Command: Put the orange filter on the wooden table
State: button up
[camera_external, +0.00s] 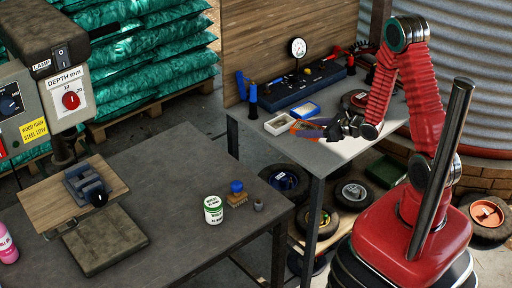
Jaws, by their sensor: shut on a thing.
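My gripper (313,130) is over the left part of the right-hand workbench (322,160), pointing left. It is shut on a small orange object, which I take to be the orange filter (294,127); the fingers hide part of it. I cannot tell whether it touches the bench top. A square wooden board (45,205) lies on the drill press at the far left, with a grey vice (82,183) on it. No other surface is clearly a wooden table; the large front table (175,190) has a dark grey top.
A white tray (278,124) and a blue-edged box (305,110) stand close to my gripper. A dark tool case (300,85) and a dial gauge (298,48) are behind.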

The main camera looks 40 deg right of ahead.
aim_at(301, 128)
notch_tip(301, 128, up, 11)
jog(key=w+a, duration=0.1)
jog(key=a, duration=0.1)
jog(key=shift+w+a, duration=0.2)
jog(key=shift+w, duration=0.2)
jog(key=shift+d, duration=0.1)
dwell(0.5)
